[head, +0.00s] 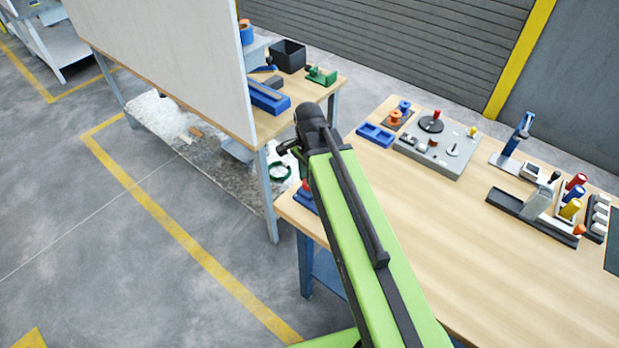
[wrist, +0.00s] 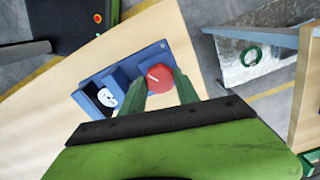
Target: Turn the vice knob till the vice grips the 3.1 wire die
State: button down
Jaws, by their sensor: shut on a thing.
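The blue vice (wrist: 125,78) sits at the edge of the wooden table in the wrist view. Its red knob (wrist: 158,76) has a pale line on top and lies between the green fingers of my gripper (wrist: 160,82), which is shut on it. A pale round piece with dark marks (wrist: 107,98), seemingly the wire die, sits in the dark gap of the vice, left of the knob. I cannot tell whether the jaws touch it. In the head view only a bit of the blue vice (head: 306,204) shows beside my arm, and my gripper is hidden.
The wooden table (head: 455,255) has a clear middle. A grey board (head: 440,150) with a red-topped part, a blue tray (head: 375,134) and colored-handled tools (head: 571,208) stand farther off. A second bench (head: 308,90) is at the back. A green ring (wrist: 252,55) lies on a low shelf.

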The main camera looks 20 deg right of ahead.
jog(key=shift+w, duration=0.1)
jog(key=c, duration=1.2)
grip_release()
notch_tip(320, 180, up, 17)
jog(key=p, duration=1.7)
jog(key=shift+r, duration=0.15)
